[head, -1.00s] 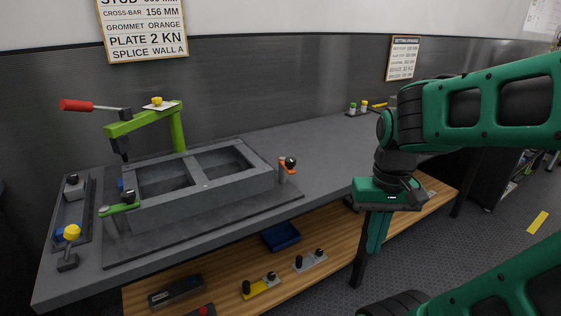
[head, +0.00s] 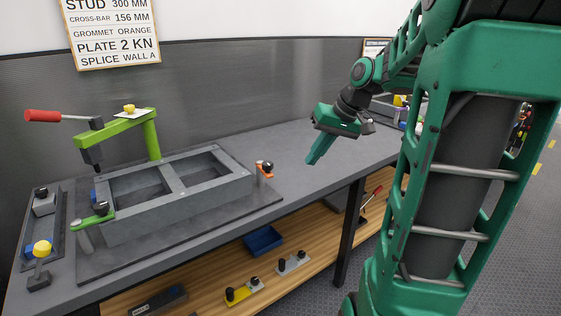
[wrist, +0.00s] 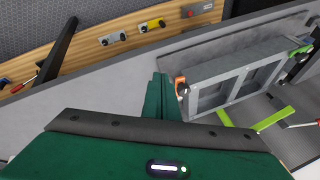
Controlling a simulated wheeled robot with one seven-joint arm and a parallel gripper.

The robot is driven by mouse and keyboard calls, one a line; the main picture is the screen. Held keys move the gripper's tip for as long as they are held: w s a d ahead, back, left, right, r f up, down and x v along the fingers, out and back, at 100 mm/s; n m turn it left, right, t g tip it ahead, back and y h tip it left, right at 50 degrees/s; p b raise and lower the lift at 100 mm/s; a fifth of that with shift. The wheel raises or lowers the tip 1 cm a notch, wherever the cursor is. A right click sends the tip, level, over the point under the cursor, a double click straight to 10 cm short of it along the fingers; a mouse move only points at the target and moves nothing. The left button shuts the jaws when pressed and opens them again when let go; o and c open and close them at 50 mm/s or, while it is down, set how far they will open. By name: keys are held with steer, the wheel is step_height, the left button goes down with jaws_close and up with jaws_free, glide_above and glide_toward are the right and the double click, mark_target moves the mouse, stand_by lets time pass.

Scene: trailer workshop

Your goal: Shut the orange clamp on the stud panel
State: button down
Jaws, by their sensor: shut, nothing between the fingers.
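The orange clamp (head: 265,171) stands at the right end of the stud panel (head: 205,205), on the base plate. It has a dark knob on top and also shows in the wrist view (wrist: 181,86), just right of my fingers. I cannot tell whether its arm lies over the panel. The grey panel, with two openings, lies on the dark plate. My gripper (head: 311,160) is shut and empty, above the bench to the right of the orange clamp and apart from it. Its fingers also show in the wrist view (wrist: 158,98).
A green clamp (head: 95,218) sits at the panel's front left corner. A tall green press with a red handle (head: 42,115) stands behind the panel. A small tray (head: 42,225) lies at far left. The lower shelf holds a blue bin (head: 263,240). Bench right of the panel is clear.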

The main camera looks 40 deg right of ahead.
mark_target(264, 165)
steer(key=shift+n+t+y, duration=0.4)
steer(key=shift+t+y, duration=0.1)
steer(key=shift+t, duration=0.3)
steer(key=w+d+r, duration=0.1)
steer(key=w+d, duration=0.1)
steer(key=w+d+r, duration=0.1)
steer(key=w, duration=0.1)
steer(key=shift+d+r, duration=0.2)
steer(key=shift+r, duration=0.15)
steer(key=w+a+f, duration=0.6)
steer(key=f, duration=0.2)
steer(key=shift+w+a, duration=0.3)
steer(key=shift+w, duration=0.1)
steer(key=shift+d, duration=0.15)
